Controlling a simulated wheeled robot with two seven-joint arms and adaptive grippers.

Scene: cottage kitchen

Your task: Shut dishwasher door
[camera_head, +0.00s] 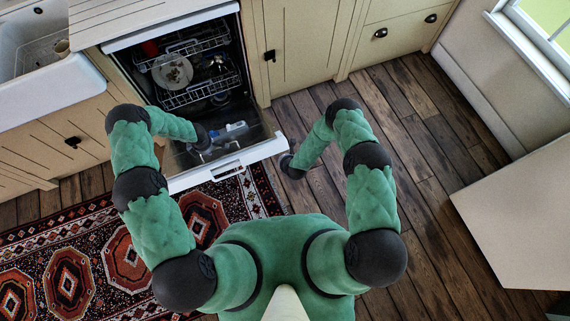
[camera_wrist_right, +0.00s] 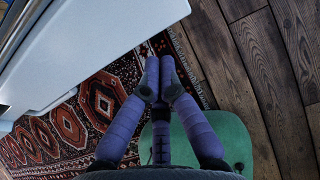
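The dishwasher door (camera_head: 258,152) is open, lowered out from the dishwasher, with its white edge and handle toward me. In the right wrist view the white door (camera_wrist_right: 100,45) fills the upper left, over the rug. My left gripper (camera_head: 203,143) is dark and over the door's inner side; its fingers are not clear. My right gripper (camera_head: 290,169) is low, just right of the door's right corner. In the right wrist view its purple fingertips (camera_wrist_right: 159,68) are drawn together with nothing visible between them; contact with the door cannot be told.
Inside the dishwasher are racks (camera_head: 203,93) with a plate (camera_head: 172,72) and other dishes. Cabinets (camera_head: 300,42) stand to its right, a sink (camera_head: 45,80) to its left. A patterned rug (camera_head: 70,272) lies at left. Wooden floor (camera_head: 425,140) is clear at right.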

